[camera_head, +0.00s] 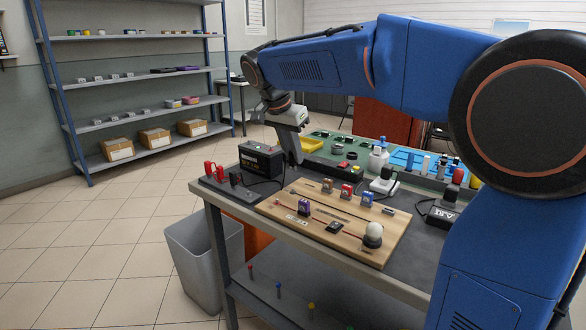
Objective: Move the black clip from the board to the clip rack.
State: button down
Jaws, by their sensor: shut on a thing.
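My gripper (295,152) points down over the back left part of the workbench, by the rear left corner of the wooden board (290,207). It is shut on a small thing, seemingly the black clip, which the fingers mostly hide. I cannot make out its shape or whether it touches the board. The clip rack (222,189) is a low dark base at the bench's left corner, left of the board. It carries upright red clips (209,168) and a dark clip (236,178).
A black box (261,160) with a cable stands between the rack and my gripper. The board carries purple, red and blue parts and a white knob (374,231). A grey bin (205,262) is below the bench's left side.

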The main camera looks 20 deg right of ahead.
jog(key=shift+r, duration=2.95)
jog(key=shift+a, duration=0.1)
jog(key=shift+w+a+f, duration=1.35)
jog(key=shift+a+f, duration=1.7)
jog(key=shift+a, duration=3.05)
jog(key=shift+a+f, duration=0.15)
jog(key=shift+f, duration=2.7)
jog(key=shift+f, duration=0.85)
jog(key=c, duration=1.3)
grip_release()
jog(key=shift+r, duration=0.1)
